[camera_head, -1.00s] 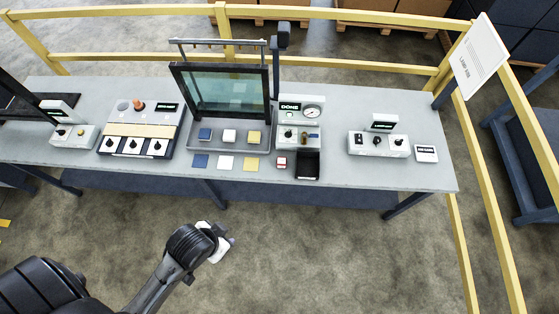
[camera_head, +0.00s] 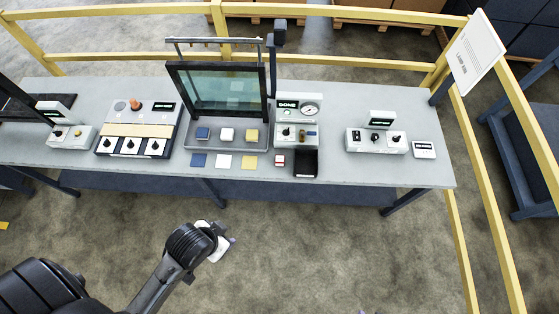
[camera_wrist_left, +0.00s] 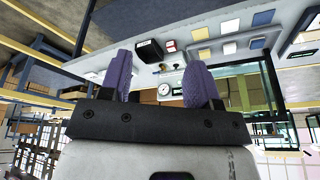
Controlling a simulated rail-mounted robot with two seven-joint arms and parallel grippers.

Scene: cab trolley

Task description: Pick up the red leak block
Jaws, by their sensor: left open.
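The red leak block (camera_head: 280,161) is a small red-and-white block on the grey bench, just left of a black open box (camera_head: 305,163). It also shows in the left wrist view (camera_wrist_left: 170,46), beyond the fingers. My left gripper (camera_head: 222,240) is in front of the bench, over the floor, well apart from the block. In the wrist view its two purple fingers (camera_wrist_left: 160,65) are spread with nothing between them. My right gripper is not seen.
Blue, white and yellow blocks sit in a tray (camera_head: 197,146) under a tilted glass screen (camera_head: 218,92). Matching flat squares lie before it. A gauge panel (camera_head: 298,130) stands behind the black box. Yellow rails (camera_head: 340,65) run behind the bench.

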